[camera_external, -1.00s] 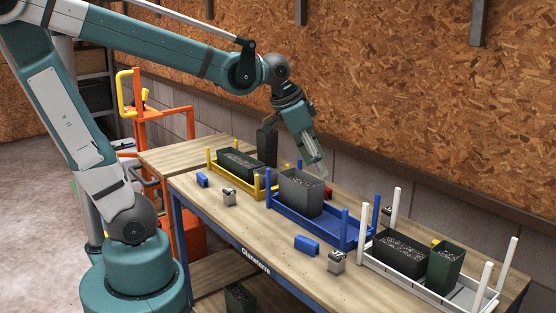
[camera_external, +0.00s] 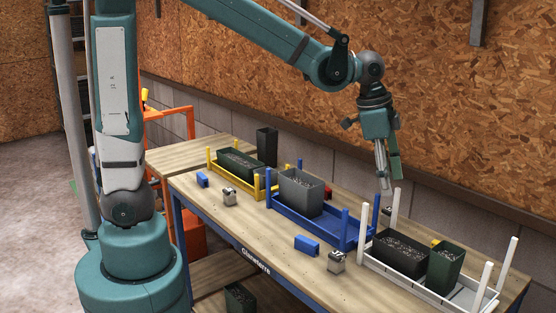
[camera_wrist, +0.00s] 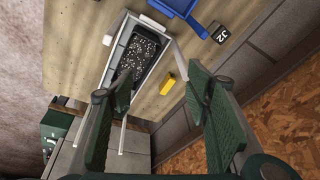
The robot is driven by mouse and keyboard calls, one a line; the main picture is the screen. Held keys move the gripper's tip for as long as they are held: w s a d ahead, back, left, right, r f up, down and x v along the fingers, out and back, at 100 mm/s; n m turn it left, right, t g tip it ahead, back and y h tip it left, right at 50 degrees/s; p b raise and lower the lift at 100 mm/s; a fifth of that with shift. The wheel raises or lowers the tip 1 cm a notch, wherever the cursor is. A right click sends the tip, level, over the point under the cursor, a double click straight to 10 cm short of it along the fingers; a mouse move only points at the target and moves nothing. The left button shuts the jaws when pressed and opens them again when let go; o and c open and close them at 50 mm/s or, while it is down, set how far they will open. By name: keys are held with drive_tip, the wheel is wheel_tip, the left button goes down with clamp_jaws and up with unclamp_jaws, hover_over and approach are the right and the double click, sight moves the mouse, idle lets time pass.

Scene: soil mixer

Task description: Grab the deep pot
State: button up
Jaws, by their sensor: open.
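Several tall pots fit the name deep pot; I cannot tell which is meant. A grey soil-filled pot (camera_external: 298,195) stands upright in the blue tray (camera_external: 325,232). A dark green soil-filled pot (camera_external: 444,270) stands at the right end of the white tray (camera_external: 405,283). A tall dark pot (camera_external: 267,147) stands at the back left, beyond the yellow tray. My gripper (camera_external: 385,185) is open and empty, pointing down above the back of the white tray. In the wrist view my two fingers (camera_wrist: 159,82) are spread apart, and the left one hides part of the white tray.
A long black soil-filled pot (camera_external: 399,252) shares the white tray; it also shows in the wrist view (camera_wrist: 140,53). White corner posts rise around it. A yellow block (camera_wrist: 167,84) lies behind that tray. A long green pot (camera_external: 240,166) sits in the yellow tray (camera_external: 221,178).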

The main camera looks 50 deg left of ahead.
drive_tip(key=d+f+m+g+p, duration=0.1)
drive_tip(key=d+f+m+p, duration=0.2)
drive_tip(key=d, duration=0.9)
drive_tip(key=m+g+p, duration=0.1)
drive_tip(key=m, duration=0.1)
hover_over(447, 256)
drive_tip(key=a, duration=0.2)
drive_tip(key=f, duration=0.3)
drive_tip(key=shift+s+d+y, duration=0.15)
drive_tip(key=shift+s+y, duration=0.1)
drive_tip(key=shift+y, duration=0.05)
drive_tip(key=shift+s+d+f+m, duration=0.15)
drive_tip(key=shift+d+f+m, duration=0.25)
drive_tip(key=shift+d, duration=0.15)
drive_tip(key=shift+d+f, duration=0.2)
drive_tip(key=shift+f, duration=1.45)
drive_tip(key=shift+d+f, duration=0.2)
drive_tip(key=shift+f, duration=1.45)
drive_tip(key=shift+s+d+f, duration=0.1)
drive_tip(key=shift+d+f, duration=0.15)
drive_tip(key=shift+f, duration=1.05)
drive_tip(key=shift+d+f, duration=0.2)
drive_tip(key=shift+f, duration=1.1)
